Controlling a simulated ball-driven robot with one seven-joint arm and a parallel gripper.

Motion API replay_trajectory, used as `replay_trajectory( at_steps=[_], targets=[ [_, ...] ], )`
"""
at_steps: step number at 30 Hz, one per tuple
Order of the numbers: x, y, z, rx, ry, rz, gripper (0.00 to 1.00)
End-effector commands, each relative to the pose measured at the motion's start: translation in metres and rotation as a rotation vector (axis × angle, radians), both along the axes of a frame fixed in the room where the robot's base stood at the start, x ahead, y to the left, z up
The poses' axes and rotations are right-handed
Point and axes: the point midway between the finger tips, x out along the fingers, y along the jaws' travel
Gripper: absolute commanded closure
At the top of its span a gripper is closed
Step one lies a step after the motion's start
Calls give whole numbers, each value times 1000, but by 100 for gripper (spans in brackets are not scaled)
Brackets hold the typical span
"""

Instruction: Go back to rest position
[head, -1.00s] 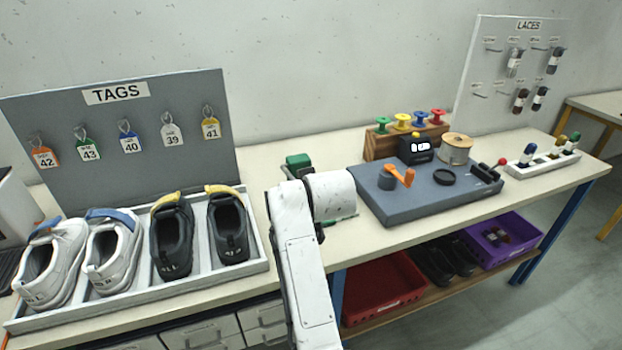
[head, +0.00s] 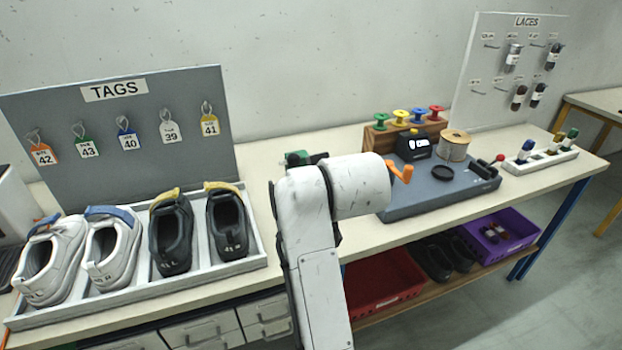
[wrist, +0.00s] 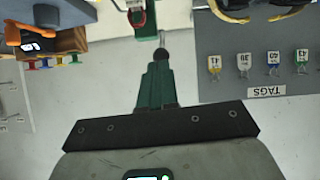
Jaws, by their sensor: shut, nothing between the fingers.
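My gripper (wrist: 160,54) shows in the wrist view with its green fingers together and nothing between them. In the head view my white arm rises in front of the bench (head: 290,255) and hides the gripper. The wrist view is upside down, with the tag board (wrist: 250,65) at the right and the spool rack (wrist: 75,42) at the left.
Four shoes stand in a grey tray (head: 262,262) below the tag board (head: 55,105). A grey-blue board (head: 425,205) with an orange crank (head: 402,172) lies right of my arm. A red crate (head: 385,300) and a purple crate (head: 520,230) sit on the lower shelf.

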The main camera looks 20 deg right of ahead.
Motion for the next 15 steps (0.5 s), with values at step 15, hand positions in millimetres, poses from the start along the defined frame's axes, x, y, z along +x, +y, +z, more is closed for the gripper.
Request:
replay_trajectory(
  at_steps=[15],
  targets=[
    [-39,-36,-66,-47,124,-20,100]
  ],
)
